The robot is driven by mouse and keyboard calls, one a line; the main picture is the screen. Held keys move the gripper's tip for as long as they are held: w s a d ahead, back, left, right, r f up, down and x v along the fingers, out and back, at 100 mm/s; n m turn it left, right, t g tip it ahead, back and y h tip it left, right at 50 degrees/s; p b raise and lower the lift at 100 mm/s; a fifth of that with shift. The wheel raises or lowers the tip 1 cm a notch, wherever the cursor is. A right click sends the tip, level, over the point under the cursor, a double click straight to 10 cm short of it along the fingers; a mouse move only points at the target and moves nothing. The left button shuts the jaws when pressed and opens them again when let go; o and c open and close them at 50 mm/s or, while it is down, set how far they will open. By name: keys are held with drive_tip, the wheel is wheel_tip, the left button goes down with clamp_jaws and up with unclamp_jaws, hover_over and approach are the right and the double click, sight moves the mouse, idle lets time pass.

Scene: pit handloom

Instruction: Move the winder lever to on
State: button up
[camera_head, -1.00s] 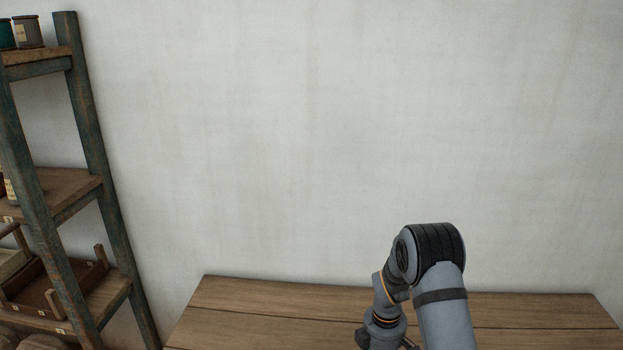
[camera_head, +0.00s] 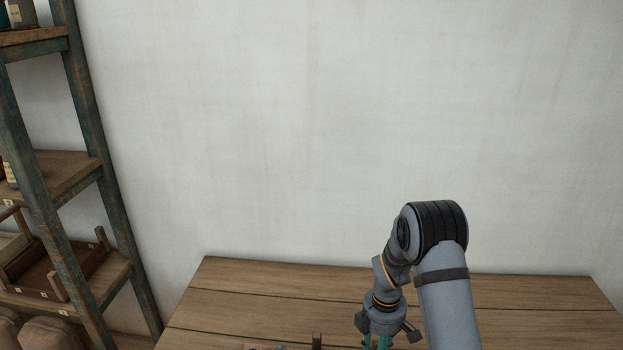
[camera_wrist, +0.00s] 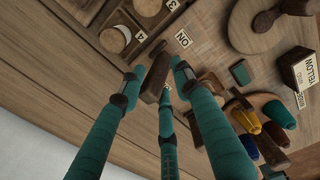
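The winder lever (camera_wrist: 154,79) looks like a dark brown wooden handle in the wrist view, close to a white "ON" label (camera_wrist: 183,39). My gripper (camera_wrist: 160,72) has teal fingers spread apart, with the lever between them. I see gaps beside the lever, and no clear grip on it. In the head view my gripper (camera_head: 377,342) shows only at the bottom edge, pointing down over the table. The lever's base is partly hidden by the fingers.
The wooden table (camera_head: 270,292) stands against a bare wall. In the wrist view, several coloured spools (camera_wrist: 245,116), a box marked "YELLOW" (camera_wrist: 300,75) and a numbered compartment tray (camera_wrist: 112,40) lie near the fingers. A shelf (camera_head: 75,178) stands at the left.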

drive_tip(key=shift+s+b, duration=0.35)
drive_tip(key=shift+s, duration=0.5)
drive_tip(key=shift+s+a+f+b, duration=0.15)
drive_tip(key=shift+s+b, duration=0.3)
drive_tip(key=shift+s, duration=0.35)
drive_tip(key=shift+s+a+f+b, duration=0.1)
drive_tip(key=shift+s+f+b, duration=0.2)
drive_tip(key=shift+s+b, duration=0.4)
drive_tip(key=shift+s, duration=0.1)
drive_tip(key=shift+o, duration=0.8)
